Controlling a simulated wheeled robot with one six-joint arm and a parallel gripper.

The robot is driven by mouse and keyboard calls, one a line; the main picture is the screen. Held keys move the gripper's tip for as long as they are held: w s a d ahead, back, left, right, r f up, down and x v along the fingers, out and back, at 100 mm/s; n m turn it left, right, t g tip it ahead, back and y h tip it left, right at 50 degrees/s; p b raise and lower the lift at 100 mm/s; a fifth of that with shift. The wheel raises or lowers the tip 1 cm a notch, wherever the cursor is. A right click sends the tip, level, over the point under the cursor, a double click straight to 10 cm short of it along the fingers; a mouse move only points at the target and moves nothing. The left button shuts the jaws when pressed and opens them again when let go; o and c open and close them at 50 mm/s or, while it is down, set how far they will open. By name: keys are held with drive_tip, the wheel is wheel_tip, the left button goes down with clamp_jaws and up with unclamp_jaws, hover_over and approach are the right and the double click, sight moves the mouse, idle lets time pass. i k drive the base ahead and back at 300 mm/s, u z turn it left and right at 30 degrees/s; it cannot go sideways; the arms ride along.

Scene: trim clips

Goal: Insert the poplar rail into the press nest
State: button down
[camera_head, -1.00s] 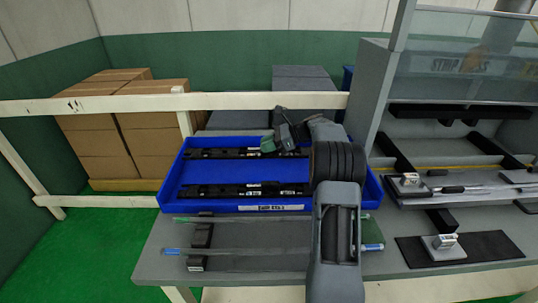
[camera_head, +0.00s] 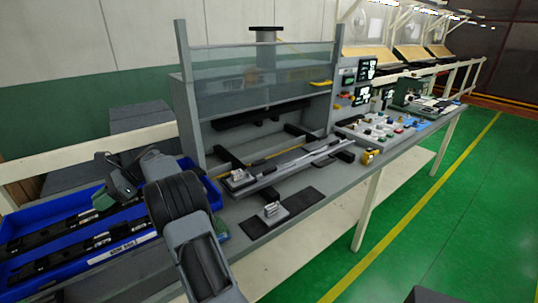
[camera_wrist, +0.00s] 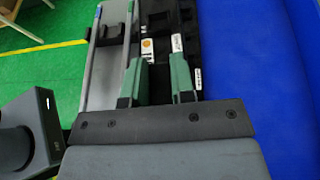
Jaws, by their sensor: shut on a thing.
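Black rails with small labels lie in the blue tray (camera_head: 108,242) at the left of the head view; I cannot read which one is the poplar rail. My gripper (camera_head: 106,198) is over the tray's far side. In the wrist view its green fingers (camera_wrist: 159,78) stand on either side of a black labelled rail (camera_wrist: 160,22) and are shut on it. The rail appears still at tray level; its underside is hidden. The press (camera_head: 190,110) stands right of the tray, with a long grey nest-like fixture (camera_head: 300,160) inside, well apart from my gripper.
A dark mat with a small metal block (camera_head: 272,211) lies before the press. The press has upright posts and a clear panel (camera_head: 260,75). Small parts and controls (camera_head: 385,128) fill the bench farther right.

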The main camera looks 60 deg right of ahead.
sight(298, 154)
drive_tip(key=u, duration=2.05)
drive_tip(key=k, duration=2.9)
drive_tip(key=z, duration=0.55)
